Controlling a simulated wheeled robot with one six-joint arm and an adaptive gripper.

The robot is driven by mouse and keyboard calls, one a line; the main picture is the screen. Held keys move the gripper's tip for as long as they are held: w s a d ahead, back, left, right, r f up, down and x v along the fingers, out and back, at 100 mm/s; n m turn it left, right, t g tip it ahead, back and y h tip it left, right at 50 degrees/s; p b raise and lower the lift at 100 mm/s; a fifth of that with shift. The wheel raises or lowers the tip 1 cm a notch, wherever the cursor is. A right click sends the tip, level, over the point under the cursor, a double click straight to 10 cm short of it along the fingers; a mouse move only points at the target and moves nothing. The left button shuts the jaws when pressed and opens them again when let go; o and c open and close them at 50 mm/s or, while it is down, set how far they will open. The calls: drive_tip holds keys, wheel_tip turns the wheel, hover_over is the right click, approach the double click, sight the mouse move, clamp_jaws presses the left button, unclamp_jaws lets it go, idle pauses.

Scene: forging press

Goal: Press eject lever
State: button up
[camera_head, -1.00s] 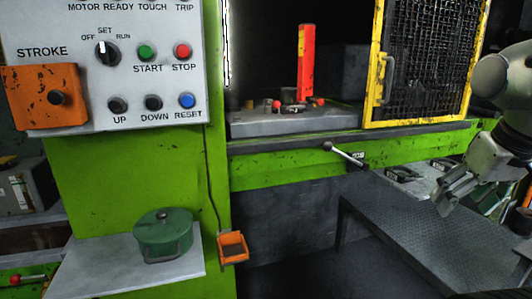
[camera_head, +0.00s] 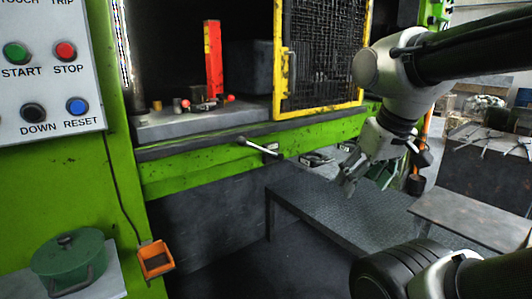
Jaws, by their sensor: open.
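The eject lever (camera_head: 260,147) is a short metal rod with a dark round knob at its left end. My gripper (camera_head: 350,186) hangs to the right of the lever and a little lower in the picture, pointing down and left. Its fingers are apart and empty, and they do not touch the lever. My grey and black arm reaches in from the right edge.
A yellow-framed mesh guard (camera_head: 285,85) stands above the beam. A dark metal platform (camera_head: 325,205) lies below the gripper. A control panel (camera_head: 45,75) and a green pot (camera_head: 68,262) are at left. An orange box (camera_head: 156,259) hangs on the press. A bench (camera_head: 470,215) stands at right.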

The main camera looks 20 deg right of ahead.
drive_tip(key=shift+c, duration=0.4)
drive_tip(key=c, duration=0.3)
drive_tip(key=shift+d+f, duration=0.3)
drive_tip(key=c, duration=0.4)
drive_tip(key=shift+w+d+f+m+g, duration=0.6)
drive_tip(key=shift+d+m+g, duration=0.05)
drive_tip(key=shift+m+g, duration=0.05)
drive_tip(key=c, duration=0.7)
drive_tip(key=shift+w+a+f+m+y, duration=0.15)
drive_tip(key=shift+w+m, duration=0.1)
drive_tip(key=shift+w, duration=0.3)
drive_tip(key=shift+w+d+f+m+y, duration=0.15)
drive_tip(key=shift+w+m, duration=0.1)
drive_tip(key=shift+w, duration=0.3)
clamp_jaws()
drive_tip(key=w+a+r+m+t+y, duration=0.15)
drive_tip(key=w+y, duration=0.25)
drive_tip(key=w, duration=1.2)
drive_tip(key=w+a+r+n+t+y, duration=0.2)
drive_tip(key=w+r, duration=0.6)
drive_tip(key=w, duration=0.4)
drive_tip(key=a+n+t, duration=0.1)
drive_tip(key=n+t, duration=0.1)
drive_tip(key=t, duration=0.1)
drive_tip(key=shift+w+a+y, duration=0.2)
drive_tip(key=shift+a+y, duration=0.1)
